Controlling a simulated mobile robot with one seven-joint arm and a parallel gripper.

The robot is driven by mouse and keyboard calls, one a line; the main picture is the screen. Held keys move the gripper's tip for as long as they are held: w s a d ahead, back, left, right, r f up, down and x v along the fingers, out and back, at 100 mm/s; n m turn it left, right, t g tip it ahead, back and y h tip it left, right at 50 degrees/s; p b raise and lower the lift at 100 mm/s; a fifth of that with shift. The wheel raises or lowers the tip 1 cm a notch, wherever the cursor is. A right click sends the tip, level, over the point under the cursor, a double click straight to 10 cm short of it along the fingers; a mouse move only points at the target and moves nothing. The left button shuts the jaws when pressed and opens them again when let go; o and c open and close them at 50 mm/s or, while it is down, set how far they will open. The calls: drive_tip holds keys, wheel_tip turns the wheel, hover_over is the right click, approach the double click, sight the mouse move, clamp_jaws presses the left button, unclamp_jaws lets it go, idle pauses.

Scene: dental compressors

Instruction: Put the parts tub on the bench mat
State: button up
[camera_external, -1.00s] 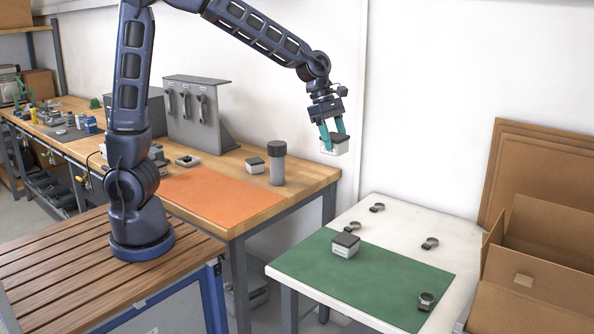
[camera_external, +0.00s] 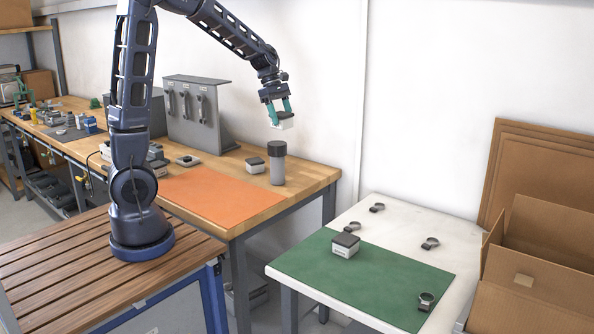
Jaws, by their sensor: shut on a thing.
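My gripper (camera_external: 280,111) has teal fingers and is shut on a small whitish tub (camera_external: 285,122), which I take as the parts tub. The fingers cover part of it. It hangs in the air, in the picture above the dark-capped grey canister. The orange bench mat (camera_external: 217,198) lies flat on the wooden workbench, lower left of my gripper, and its visible surface is bare. A similar light box with a dark lid (camera_external: 345,245) stands on the green mat (camera_external: 375,280) of the white table.
The grey canister (camera_external: 277,164) stands upright at the bench's right rear. A small dark-topped box (camera_external: 255,165) is beside it. A grey tool rack (camera_external: 198,112) stands behind the orange mat. Ring-shaped parts (camera_external: 430,243) lie on the white table. Open cardboard boxes (camera_external: 540,270) are at right.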

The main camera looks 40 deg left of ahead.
drive_tip(key=s+a, duration=0.4)
drive_tip(key=a, duration=0.8)
drive_tip(key=s+a, duration=0.4)
drive_tip(key=a, duration=0.8)
drive_tip(key=s+a, duration=0.3)
drive_tip(key=a, duration=0.9)
drive_tip(key=f, duration=2.4)
drive_tip(key=shift+d+f, duration=0.1)
drive_tip(key=shift+d, duration=0.1)
drive_tip(key=shift+s+f, duration=0.1)
drive_tip(key=o, duration=0.8)
drive_tip(key=shift+c, duration=0.2)
drive_tip(key=o, duration=0.4)
